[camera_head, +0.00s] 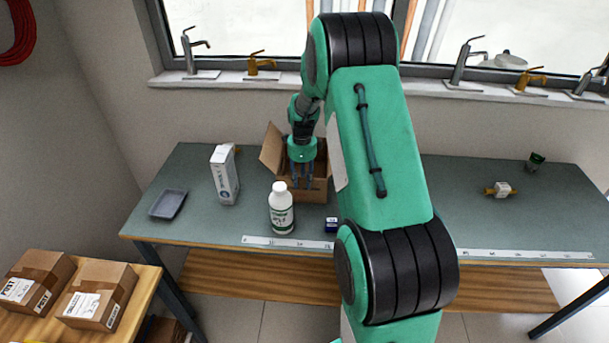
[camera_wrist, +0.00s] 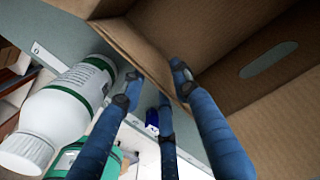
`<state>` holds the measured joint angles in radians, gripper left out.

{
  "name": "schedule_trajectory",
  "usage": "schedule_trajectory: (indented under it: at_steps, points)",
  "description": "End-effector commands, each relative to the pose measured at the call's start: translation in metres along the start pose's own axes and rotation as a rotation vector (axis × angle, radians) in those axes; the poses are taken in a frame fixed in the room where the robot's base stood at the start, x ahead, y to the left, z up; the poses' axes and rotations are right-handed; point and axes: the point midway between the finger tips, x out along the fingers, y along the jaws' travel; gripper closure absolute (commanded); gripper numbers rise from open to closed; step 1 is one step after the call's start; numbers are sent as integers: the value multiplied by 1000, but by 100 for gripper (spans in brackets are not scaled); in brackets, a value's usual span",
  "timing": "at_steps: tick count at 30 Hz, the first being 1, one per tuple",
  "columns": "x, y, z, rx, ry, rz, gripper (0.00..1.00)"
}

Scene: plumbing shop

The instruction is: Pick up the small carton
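A white upright carton with dark print (camera_head: 225,176) stands on the left part of the workbench. A tiny blue and white box (camera_head: 331,225) lies near the bench's front edge; a small blue piece (camera_wrist: 152,118) also shows in the wrist view, partly behind a finger. I cannot tell which is the small carton. My gripper (camera_head: 303,183) is over the front of the open cardboard box (camera_head: 312,194). In the wrist view my gripper (camera_wrist: 156,82) has its fingers spread with nothing between them, close to the box's wall (camera_wrist: 155,50).
A white bottle with a green label (camera_head: 281,212) stands just left of my gripper, and in the wrist view (camera_wrist: 62,108). A grey tray (camera_head: 168,204) lies at the bench's left end. A brass valve (camera_head: 499,190) lies far right. The bench right of my arm is mostly clear.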

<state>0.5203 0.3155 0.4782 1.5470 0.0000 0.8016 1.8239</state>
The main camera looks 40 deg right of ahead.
Motion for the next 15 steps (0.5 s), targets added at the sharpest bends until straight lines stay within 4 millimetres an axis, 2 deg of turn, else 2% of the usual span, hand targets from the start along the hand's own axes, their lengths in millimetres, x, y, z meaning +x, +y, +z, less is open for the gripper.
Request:
schedule_trajectory:
  at_steps: [15]
  points:
    - [8, 0, 0, 0, 0, 0, 70]
